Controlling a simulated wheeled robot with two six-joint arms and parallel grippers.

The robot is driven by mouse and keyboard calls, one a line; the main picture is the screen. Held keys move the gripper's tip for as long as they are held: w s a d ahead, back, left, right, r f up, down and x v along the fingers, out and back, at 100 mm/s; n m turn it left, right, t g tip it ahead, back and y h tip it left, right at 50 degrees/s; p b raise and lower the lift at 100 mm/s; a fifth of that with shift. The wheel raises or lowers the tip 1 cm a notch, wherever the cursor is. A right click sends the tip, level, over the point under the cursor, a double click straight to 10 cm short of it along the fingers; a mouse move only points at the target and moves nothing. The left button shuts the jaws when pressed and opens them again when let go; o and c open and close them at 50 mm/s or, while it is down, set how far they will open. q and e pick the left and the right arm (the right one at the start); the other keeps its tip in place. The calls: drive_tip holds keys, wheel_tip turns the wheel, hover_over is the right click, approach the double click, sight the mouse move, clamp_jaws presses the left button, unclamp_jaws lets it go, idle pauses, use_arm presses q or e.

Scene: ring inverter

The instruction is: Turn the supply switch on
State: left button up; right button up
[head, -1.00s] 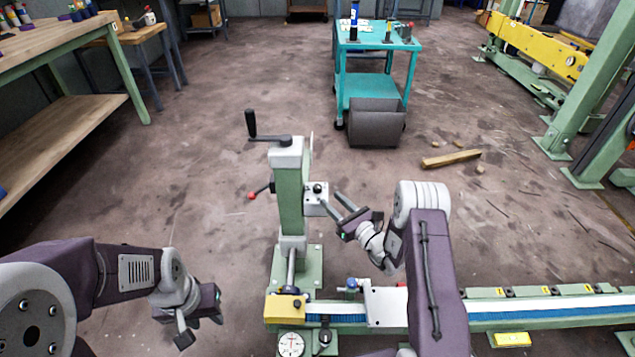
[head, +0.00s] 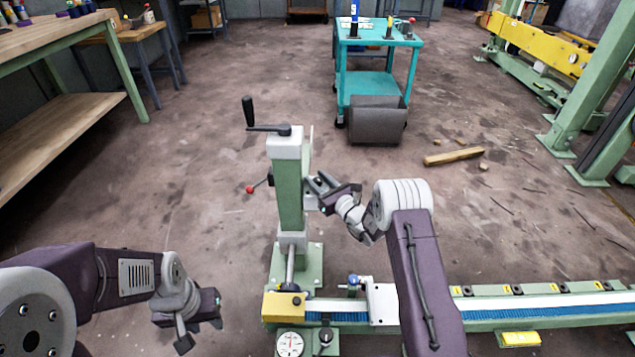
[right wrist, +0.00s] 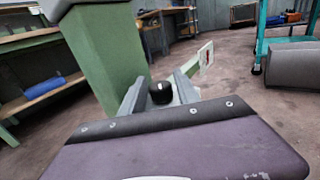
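The black round switch knob (right wrist: 161,92) shows in the right wrist view, beside the green post (head: 290,200). My right gripper (head: 316,184) is at the post's right side in the head view. In the right wrist view its two grey fingers (right wrist: 160,98) are apart, with the knob between them. I cannot tell whether either finger touches the knob. The gripper mostly hides the knob and its small box in the head view. My left gripper (head: 197,334) hangs low at the left, away from the post, and its finger gap is not clear.
A crank handle (head: 265,122) tops the post, and a red-tipped lever (head: 251,189) sticks out on its left. A long green rail (head: 540,308) runs right from the post's foot. A teal cart (head: 378,78) stands behind. The floor between is mostly open.

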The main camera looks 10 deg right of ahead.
clamp_jaws()
drive_tip(key=shift+f+n+g+y, duration=0.1)
drive_tip(key=shift+n+g+y, duration=0.2)
drive_tip(key=shift+y, duration=0.1)
drive_tip(key=n+g+y+b, duration=0.1)
drive_tip(key=n+y, duration=0.1)
drive_tip(key=shift+d+f+g+y, duration=0.1)
drive_tip(key=shift+g+y, duration=0.2)
drive_tip(key=shift+f+n+g+y+b, duration=0.1)
drive_tip(key=shift+n+g+y+b, duration=0.6)
drive_tip(key=shift+n+y+b, duration=0.15)
drive_tip(key=n+g+y+b, duration=0.2)
drive_tip(key=g+b, duration=0.1)
drive_tip(key=shift+n+g+y, duration=0.25)
drive_tip(key=shift+g+y, duration=0.05)
drive_tip(key=shift+y, duration=0.05)
drive_tip(key=shift+r+n+g+y+b, duration=0.2)
drive_tip(key=shift+n+g+y+b, duration=0.1)
drive_tip(key=shift+g+b, duration=0.25)
